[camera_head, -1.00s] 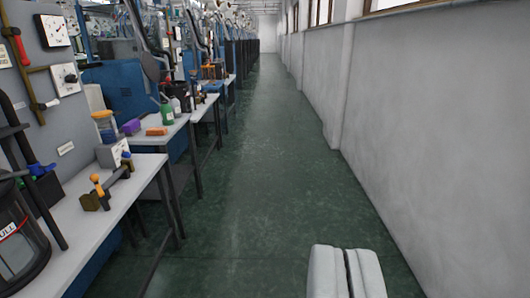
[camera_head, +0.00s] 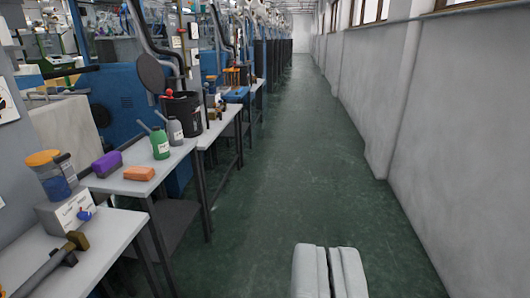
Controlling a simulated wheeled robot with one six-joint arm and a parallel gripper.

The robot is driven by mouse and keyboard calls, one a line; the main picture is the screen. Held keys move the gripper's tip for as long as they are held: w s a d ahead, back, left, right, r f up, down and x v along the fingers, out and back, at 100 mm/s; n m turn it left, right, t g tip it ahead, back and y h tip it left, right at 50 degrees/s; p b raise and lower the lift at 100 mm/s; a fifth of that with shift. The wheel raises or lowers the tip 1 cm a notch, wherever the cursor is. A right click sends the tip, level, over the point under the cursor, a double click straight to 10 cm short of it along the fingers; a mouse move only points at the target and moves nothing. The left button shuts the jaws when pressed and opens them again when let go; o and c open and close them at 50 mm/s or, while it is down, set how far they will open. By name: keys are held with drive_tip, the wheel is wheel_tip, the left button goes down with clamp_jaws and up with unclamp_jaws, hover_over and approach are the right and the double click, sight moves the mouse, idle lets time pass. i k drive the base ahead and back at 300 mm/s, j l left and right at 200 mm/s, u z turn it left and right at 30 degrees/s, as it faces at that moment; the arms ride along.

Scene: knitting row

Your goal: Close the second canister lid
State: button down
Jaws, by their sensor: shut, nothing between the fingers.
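My gripper (camera_head: 329,270) is at the bottom of the view, over the green floor, with its two pale fingers together and nothing between them. It is well to the right of the tables and touches nothing. A dark, open-topped round container (camera_head: 183,117) stands on a table farther along the row. It may be a canister. A red part shows at its rim and a dark round disc (camera_head: 150,74) is up at its left; I cannot tell whether the disc is its lid. No other canister is clearly in view.
Tables with blue machines line the left. A jar with an orange lid (camera_head: 52,176), a purple block (camera_head: 107,164), an orange block (camera_head: 139,173), a green bottle (camera_head: 160,143) and a grey bottle (camera_head: 175,130) stand there. The aisle floor (camera_head: 280,180) is clear up to the right wall (camera_head: 440,130).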

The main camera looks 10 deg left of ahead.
sight(150, 73)
drive_tip(key=i, duration=1.7)
